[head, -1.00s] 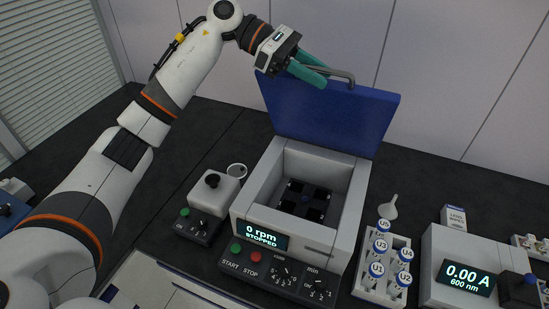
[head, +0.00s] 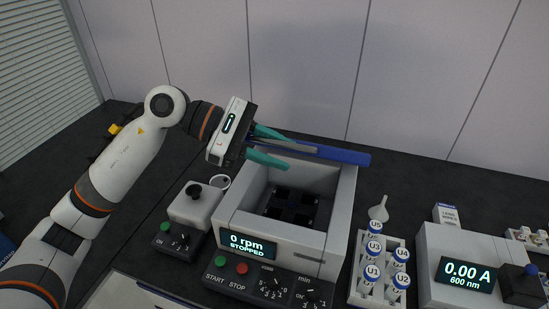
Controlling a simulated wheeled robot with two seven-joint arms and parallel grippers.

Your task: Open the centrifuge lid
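The centrifuge (head: 343,210) stands on the dark bench, its chamber uncovered, with a dark rotor (head: 291,205) inside. Its display reads 0 rpm, STOPPED. The blue lid (head: 345,156) is swung back behind the chamber and shows almost edge-on. A thin grey handle (head: 290,147) lies along the lid's left part. My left gripper (head: 277,147) is at the lid, its teal fingers spread apart above and below the handle. I see a gap between fingers and handle. My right gripper is not in view.
A white device with a black knob (head: 195,205) stands left of the centrifuge. A rack (head: 356,275) of several capped tubes, a small white funnel (head: 379,209) and a photometer (head: 435,240) stand to the right. A pale wall (head: 300,60) rises behind the bench.

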